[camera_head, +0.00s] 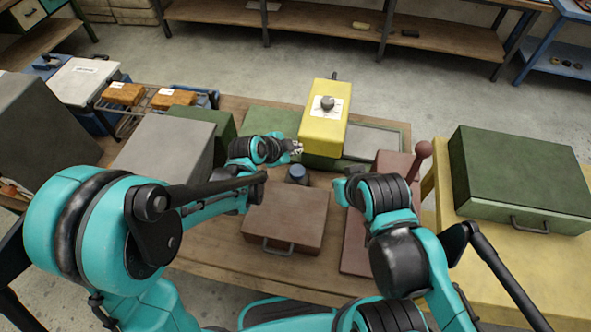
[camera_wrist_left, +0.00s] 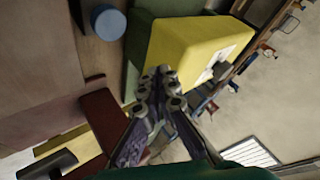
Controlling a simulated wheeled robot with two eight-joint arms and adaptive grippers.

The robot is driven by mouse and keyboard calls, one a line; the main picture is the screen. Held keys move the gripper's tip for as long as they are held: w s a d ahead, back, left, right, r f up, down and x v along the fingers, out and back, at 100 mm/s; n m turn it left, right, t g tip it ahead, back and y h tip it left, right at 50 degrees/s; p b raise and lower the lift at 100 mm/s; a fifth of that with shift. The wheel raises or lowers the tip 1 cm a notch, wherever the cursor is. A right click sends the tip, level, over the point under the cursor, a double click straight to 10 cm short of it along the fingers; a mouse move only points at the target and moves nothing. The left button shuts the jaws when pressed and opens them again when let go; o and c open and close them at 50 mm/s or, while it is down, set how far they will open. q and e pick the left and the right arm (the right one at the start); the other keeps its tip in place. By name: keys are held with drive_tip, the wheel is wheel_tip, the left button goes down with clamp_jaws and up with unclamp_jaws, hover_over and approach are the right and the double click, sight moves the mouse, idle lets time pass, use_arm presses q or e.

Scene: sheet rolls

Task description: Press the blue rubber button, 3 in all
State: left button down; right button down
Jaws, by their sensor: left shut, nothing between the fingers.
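The blue rubber button (camera_head: 297,172) is a short round cylinder standing on the wooden bench, just behind the brown case. It also shows near the top of the left wrist view (camera_wrist_left: 109,24). My left gripper (camera_head: 297,147) is just beyond the button, apart from it in the picture, near the front of the yellow box. Its fingers are together and empty in the left wrist view (camera_wrist_left: 162,75). My right arm reaches in on the right of the button. Its fingers do not show.
A yellow box (camera_head: 324,130) with a dark knob stands behind the button. A brown case (camera_head: 286,215) lies in front. A red-brown piece with a ball-topped lever (camera_head: 423,149) is to the right. A green case (camera_head: 520,175) stands far right, a grey box (camera_head: 165,150) left.

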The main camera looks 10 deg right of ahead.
use_arm(q)
drive_tip(key=shift+f, duration=0.1)
drive_tip(key=b, duration=0.6)
hover_over(299, 169)
drive_tip(key=s+a, duration=0.1)
wheel_tip(299, 169, down, 8)
drive_tip(key=shift+a+r, duration=0.15)
drive_tip(key=shift+r, duration=0.05)
drive_tip(key=shift+f+b, duration=0.5)
drive_tip(key=shift+f, duration=0.15)
drive_tip(key=shift+f+b, duration=0.25)
drive_tip(key=shift+b, duration=0.2)
drive_tip(key=shift+f+b, duration=0.9)
drive_tip(key=shift+f, duration=0.1)
idle(1.0)
drive_tip(key=shift+r, duration=0.1)
drive_tip(key=shift+r+p, duration=1.05)
drive_tip(key=shift+r, duration=0.25)
drive_tip(key=shift+r, duration=0.1)
